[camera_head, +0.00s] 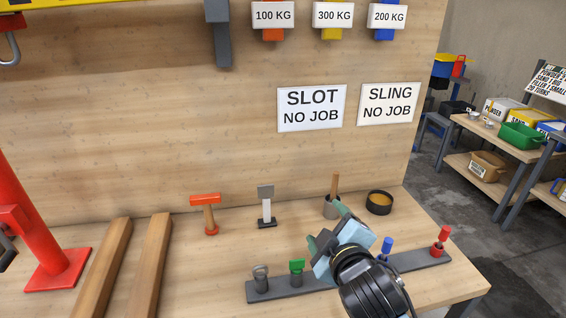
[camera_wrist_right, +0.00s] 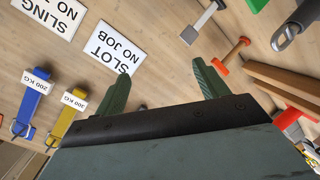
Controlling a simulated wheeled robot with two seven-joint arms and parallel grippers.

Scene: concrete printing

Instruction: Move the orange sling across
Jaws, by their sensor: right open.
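The orange sling (camera_head: 273,35) shows only as a short piece under the 100 KG label (camera_head: 271,16) at the top of the head view, on the wooden back panel. Its upper part is cut off by the frame. I cannot make it out in the right wrist view. My right gripper (camera_head: 335,224) is open, low over the bench and well below the sling. Its two green fingers are spread apart in the right wrist view (camera_wrist_right: 164,88), with nothing clearly held between them. My left gripper is not in view.
Yellow (camera_head: 331,34) and blue (camera_head: 385,34) slings hang right of the orange one. SLOT (camera_head: 311,108) and SLING (camera_head: 389,104) signs read NO JOB.

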